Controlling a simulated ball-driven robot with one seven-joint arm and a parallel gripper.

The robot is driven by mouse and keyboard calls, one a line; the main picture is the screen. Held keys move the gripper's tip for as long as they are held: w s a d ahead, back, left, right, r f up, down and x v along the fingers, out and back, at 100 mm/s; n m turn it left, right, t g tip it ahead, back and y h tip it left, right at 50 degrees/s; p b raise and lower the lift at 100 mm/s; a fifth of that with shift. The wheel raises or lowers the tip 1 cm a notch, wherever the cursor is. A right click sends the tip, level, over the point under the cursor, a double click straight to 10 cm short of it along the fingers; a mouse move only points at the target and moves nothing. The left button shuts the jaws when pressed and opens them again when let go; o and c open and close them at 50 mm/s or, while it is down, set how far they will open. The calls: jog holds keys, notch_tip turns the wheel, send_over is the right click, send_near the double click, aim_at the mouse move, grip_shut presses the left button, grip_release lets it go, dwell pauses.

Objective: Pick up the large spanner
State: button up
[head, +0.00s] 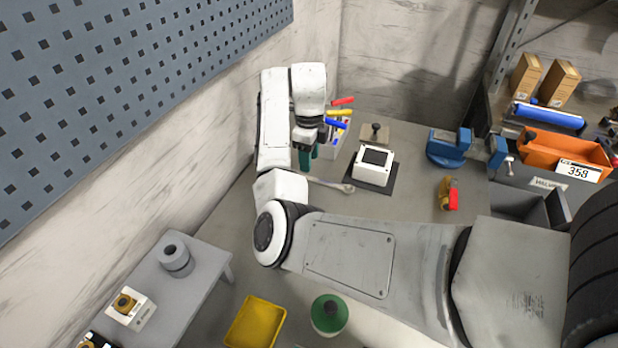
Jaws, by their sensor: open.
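The large spanner (332,184) is a pale metal tool lying flat on the grey workbench (400,205). One end shows just left of the dark mat, and the rest runs left towards my wrist, where my arm partly hides it. My gripper (304,160) hangs above the bench, close to the spanner's left part. Its dark green fingers point down, and they are open. The fingers are small and partly covered by my wrist, so I cannot tell their exact height over the spanner.
A white box with a dark screen (374,165) stands on a dark mat right of the spanner. A container with coloured handles (335,135) stands behind my gripper. A blue vise (448,148) and a red-yellow tool (448,194) are further right. A wall (200,135) rises at left.

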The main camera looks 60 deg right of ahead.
aim_at(311, 178)
jog(key=shift+s+f+p, duration=0.2)
jog(key=shift+f+p, duration=0.1)
jog(key=shift+f, duration=1.1)
jog(key=shift+s+f+p, duration=0.15)
jog(key=shift+f+p, duration=0.1)
jog(key=shift+f, duration=1.15)
grip_shut()
